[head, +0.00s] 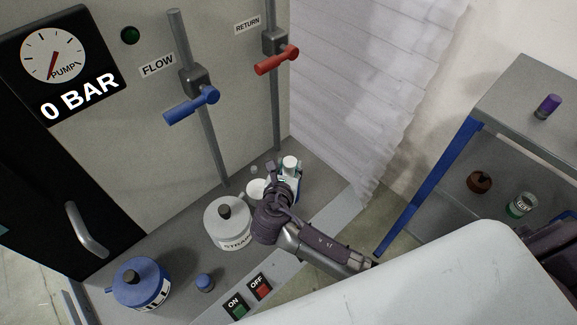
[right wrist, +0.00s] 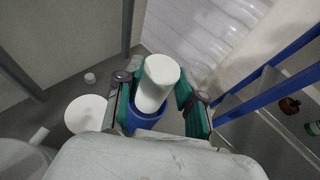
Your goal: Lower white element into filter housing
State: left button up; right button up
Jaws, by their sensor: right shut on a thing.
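The white element (head: 290,163) is a plain white cylinder at the back right of the grey ledge. It also shows in the right wrist view (right wrist: 158,80), between the green finger pads. My right gripper (head: 285,182) is shut on it. A blue housing (right wrist: 143,121) shows below the element's lower end in the right wrist view. The element's top stands clear of the blue rim, and I cannot tell how deep its lower end sits. In the head view the gripper covers most of the housing. My left gripper is not in view.
Blue (head: 192,104) and red (head: 277,59) valve handles project above the ledge.

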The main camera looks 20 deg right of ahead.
jog(key=shift+f+b, duration=1.3)
jog(key=shift+f, duration=1.2)
dwell(0.9)
jog(key=o, duration=1.2)
